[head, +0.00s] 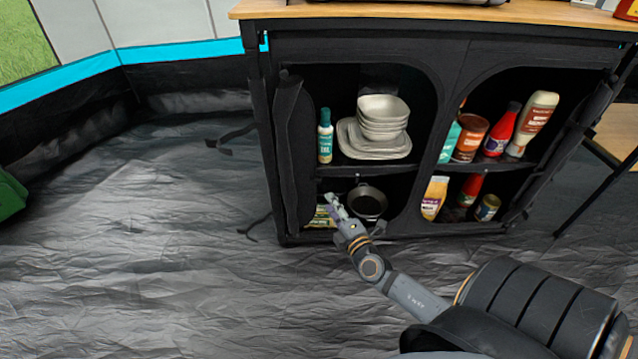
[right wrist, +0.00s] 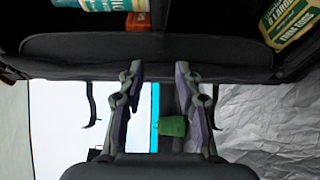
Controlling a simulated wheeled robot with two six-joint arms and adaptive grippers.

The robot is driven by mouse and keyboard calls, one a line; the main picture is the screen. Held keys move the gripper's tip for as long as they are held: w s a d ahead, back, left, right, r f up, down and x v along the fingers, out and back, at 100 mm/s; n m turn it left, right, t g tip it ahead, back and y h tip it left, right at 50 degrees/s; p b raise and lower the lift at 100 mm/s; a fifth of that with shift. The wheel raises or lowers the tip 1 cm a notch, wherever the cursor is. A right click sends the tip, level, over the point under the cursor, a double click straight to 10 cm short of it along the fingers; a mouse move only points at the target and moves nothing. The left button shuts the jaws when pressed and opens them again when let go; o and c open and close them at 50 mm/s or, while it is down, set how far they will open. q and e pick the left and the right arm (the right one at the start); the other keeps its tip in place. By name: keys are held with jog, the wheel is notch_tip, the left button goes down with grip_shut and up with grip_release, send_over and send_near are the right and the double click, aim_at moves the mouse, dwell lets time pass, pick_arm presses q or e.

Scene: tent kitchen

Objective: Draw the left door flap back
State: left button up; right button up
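The left door flap (head: 292,150) is a narrow black fabric panel standing along the left side of the left cabinet opening, whose shelves are exposed. In the right wrist view a long black fabric band (right wrist: 80,46), apparently this flap, crosses just past my fingertips. My right gripper (head: 333,202) is in front of the lower left shelf, to the right of the flap's lower part. In the right wrist view the right gripper (right wrist: 159,68) has its fingers apart, with nothing clearly held between them. Whether the tips touch the fabric cannot be told. My left gripper is out of view.
The black cabinet (head: 360,47) has a wooden top (head: 420,12). Stacked bowls (head: 382,112), a green-capped bottle (head: 325,137) and a dark pan (head: 367,203) stand inside.

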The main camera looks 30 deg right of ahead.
aim_at(316, 182)
jog(key=w, duration=0.3)
jog(key=w+d, duration=0.1)
jog(key=w, duration=0.5)
jog(key=shift+d, duration=0.2)
jog(key=shift+c, duration=0.4)
grip_shut()
